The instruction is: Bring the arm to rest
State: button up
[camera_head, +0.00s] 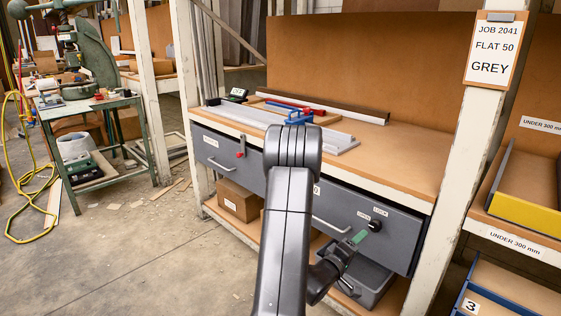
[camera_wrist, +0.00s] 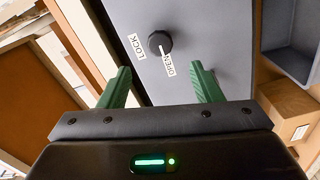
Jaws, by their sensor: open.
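My gripper (camera_head: 360,237) is in front of the grey drawer (camera_head: 338,200) under the bench, its green fingers near a black round knob (camera_head: 375,225). In the wrist view my gripper (camera_wrist: 160,70) is open and empty, with the two green fingers apart. The knob (camera_wrist: 160,43) lies beyond and between the fingertips, and I see no contact. Its white mark points toward the OPEN label (camera_wrist: 169,65); the LOCK label (camera_wrist: 137,46) is to its left. My arm bends down from its raised elbow and hides part of the drawer front.
The bench top (camera_head: 400,160) holds metal lengths and a blue-handled tool (camera_head: 297,112). A grey bin (camera_head: 368,283) and cardboard box (camera_head: 240,200) sit below. A white post (camera_head: 462,170) stands right. Open floor (camera_head: 150,250) lies left, with a yellow hose (camera_head: 20,200).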

aim_at(374, 227)
jog(key=b+x, duration=0.1)
jog(key=x, duration=0.9)
jog(key=shift+w+d, duration=0.1)
jog(key=shift+d, duration=0.15)
